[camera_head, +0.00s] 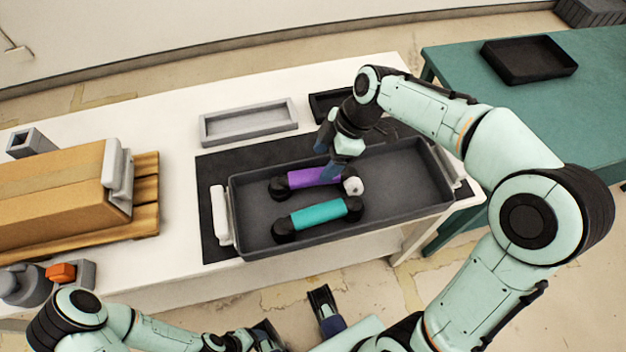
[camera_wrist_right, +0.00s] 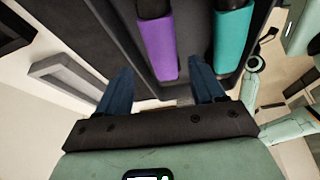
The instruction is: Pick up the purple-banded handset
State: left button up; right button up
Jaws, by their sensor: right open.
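The purple-banded handset (camera_head: 304,178) lies in the dark grey tray (camera_head: 405,209), with a black left end and a white piece at its right end. In the right wrist view its purple band (camera_wrist_right: 158,50) shows between the finger directions. My right gripper (camera_head: 329,158) is over the tray at the handset's far side. In the wrist view the gripper (camera_wrist_right: 160,72) has its blue fingers apart with nothing gripped. Whether the fingers straddle the handset at its height is unclear. My left arm is low in the head view; its gripper's jaw state is unclear.
A teal-banded handset (camera_head: 318,215) lies nearer in the same tray, close beside the purple one. A light grey tray (camera_head: 247,134) and a small black tray (camera_head: 325,103) stand behind. A cardboard box (camera_head: 50,190) on a pallet is at left. A green table (camera_head: 600,75) stands right.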

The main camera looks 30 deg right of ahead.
aim_at(315, 174)
jog(key=x, duration=0.5)
jog(key=shift+s+a+f+b, duration=0.1)
jog(key=shift+a+f+b, duration=0.2)
jog(key=shift+a, duration=0.05)
jog(key=shift+f, duration=0.15)
jog(key=shift+f+b, duration=0.25)
jog(key=shift+b, duration=0.05)
dwell(0.4)
jog(key=c, duration=1.2)
